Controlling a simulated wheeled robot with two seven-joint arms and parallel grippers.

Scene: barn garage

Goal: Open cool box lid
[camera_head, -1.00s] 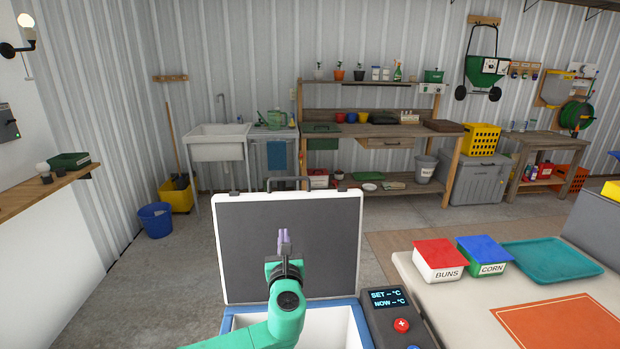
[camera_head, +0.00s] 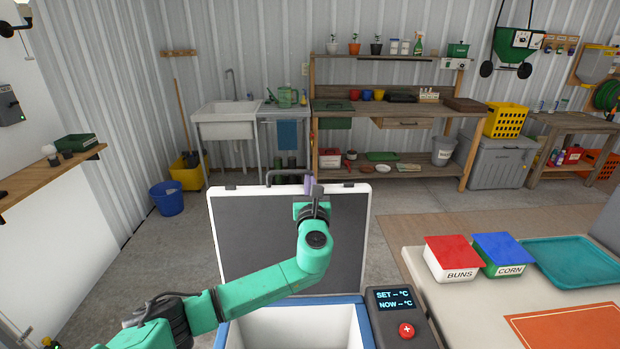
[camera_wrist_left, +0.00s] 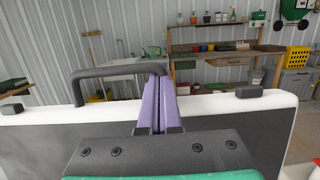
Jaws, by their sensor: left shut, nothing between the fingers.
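The cool box lid (camera_head: 240,235) stands upright at the back of the box, its dark inner face toward me within a white rim. A dark bar handle (camera_head: 272,176) sticks up past its top edge. It also shows in the left wrist view (camera_wrist_left: 110,71). The cool box (camera_head: 224,328) has a blue rim and an open white interior that looks empty where visible. My left gripper (camera_head: 308,184) has purple fingers, shut with nothing between them. The fingertips reach the lid's top edge, just right of the handle; I cannot tell whether they touch it. My right gripper is not in view.
A control panel (camera_head: 395,322) with a display and red button adjoins the box's right side. Right of it, a pale table (camera_head: 460,305) holds the buns box (camera_head: 452,258), corn box (camera_head: 499,254) and teal tray (camera_head: 570,262). Open floor lies behind the lid.

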